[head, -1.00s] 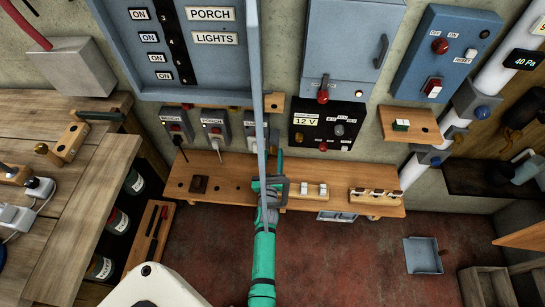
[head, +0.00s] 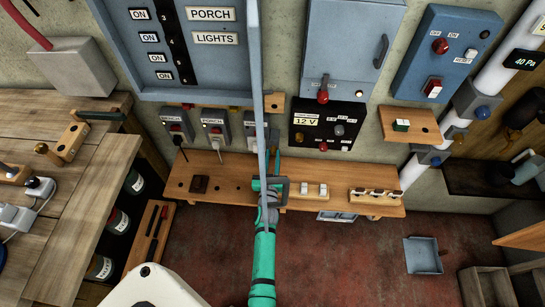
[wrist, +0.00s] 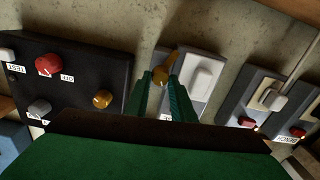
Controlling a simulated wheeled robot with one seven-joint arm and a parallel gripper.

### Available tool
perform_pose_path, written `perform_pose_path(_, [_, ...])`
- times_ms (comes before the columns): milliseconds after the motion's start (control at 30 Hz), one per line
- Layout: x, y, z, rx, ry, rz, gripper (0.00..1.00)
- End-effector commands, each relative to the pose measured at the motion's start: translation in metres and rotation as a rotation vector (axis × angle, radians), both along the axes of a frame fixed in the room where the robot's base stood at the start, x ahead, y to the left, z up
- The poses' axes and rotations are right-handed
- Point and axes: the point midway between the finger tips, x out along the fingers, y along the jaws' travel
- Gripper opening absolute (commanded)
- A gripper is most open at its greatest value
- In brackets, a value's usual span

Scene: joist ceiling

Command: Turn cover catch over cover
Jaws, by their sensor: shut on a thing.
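My gripper (wrist: 167,90) has its two green fingers closed around the brass cover catch (wrist: 163,72) at the edge of a grey plate. The catch's thin arm points up in the wrist view. The pale cover (wrist: 204,76) sits on that plate beside the catch, and the fingers partly hide the plate. In the head view, my gripper (head: 271,183) is in front of the wall above the wooden shelf. The edge of an open blue door partly hides it there, and the catch cannot be made out.
The open blue door (head: 257,70) stands edge-on close to my arm. A black 12 V box (head: 327,125) is to the right. Two similar switch units, one labelled PORCH (head: 214,130), are to the left. The wooden shelf (head: 232,185) carries small switches below.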

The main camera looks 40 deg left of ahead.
Motion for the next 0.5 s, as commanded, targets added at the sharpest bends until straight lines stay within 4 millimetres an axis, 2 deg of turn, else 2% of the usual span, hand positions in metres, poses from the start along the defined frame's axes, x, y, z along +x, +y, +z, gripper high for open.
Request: perform_pose_path(500, [-0.0005,-0.0007,-0.0026,0.413,0.259,0.002,0.00])
